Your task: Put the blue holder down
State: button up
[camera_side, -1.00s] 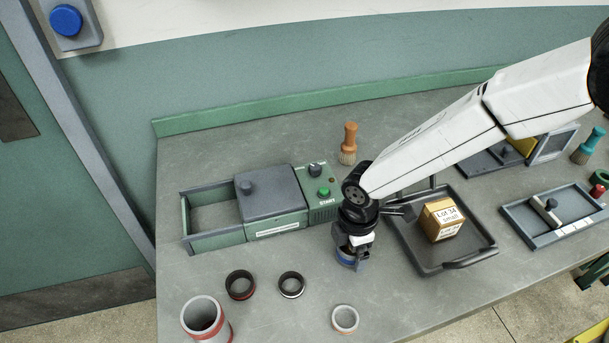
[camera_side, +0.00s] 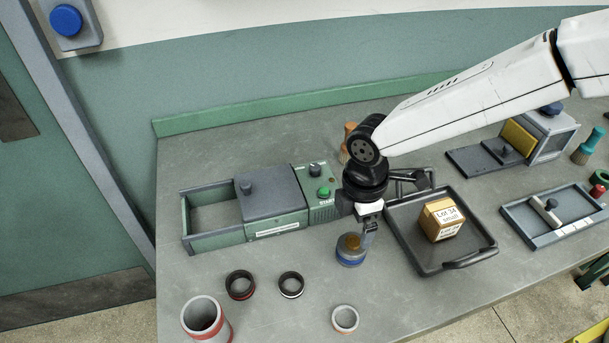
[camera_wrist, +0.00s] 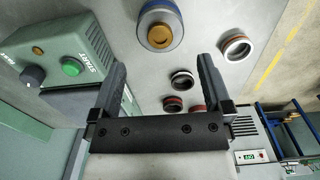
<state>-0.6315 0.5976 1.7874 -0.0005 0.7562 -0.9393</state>
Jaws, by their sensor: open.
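The blue holder (camera_side: 350,254) stands upright on the grey bench, in front of the green machine's right end. It is a short cylinder with a blue band and a brownish-orange top. In the wrist view the holder (camera_wrist: 160,27) shows from above, beyond the fingertips. My gripper (camera_side: 369,228) is above the holder, with its fingers apart from it. In the wrist view my gripper (camera_wrist: 162,75) is open, with nothing between its fingers.
The green machine (camera_side: 275,205) with a START button stands left. A black tray (camera_side: 478,256) with a boxed lot (camera_side: 441,219) lies right. Dark rings (camera_side: 240,285) (camera_side: 291,284), a pale ring (camera_side: 345,319) and a grey cup (camera_side: 206,318) are in front. A brush (camera_side: 349,136) is partly hidden behind my arm.

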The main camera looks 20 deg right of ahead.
aim_at(354, 240)
jog(key=shift+r, duration=1.85)
jog(key=shift+d, duration=0.1)
jog(key=s+d+m+t, duration=0.1)
jog(key=s+d+m, duration=0.3)
jog(key=d+m, duration=0.5)
jog(key=s+d+m+t, duration=0.1)
jog(key=s+d+m, duration=0.4)
jog(key=d, duration=1.3)
jog(key=m, duration=0.4)
jog(key=shift+f+t, duration=0.15)
jog(key=shift+t, duration=0.15)
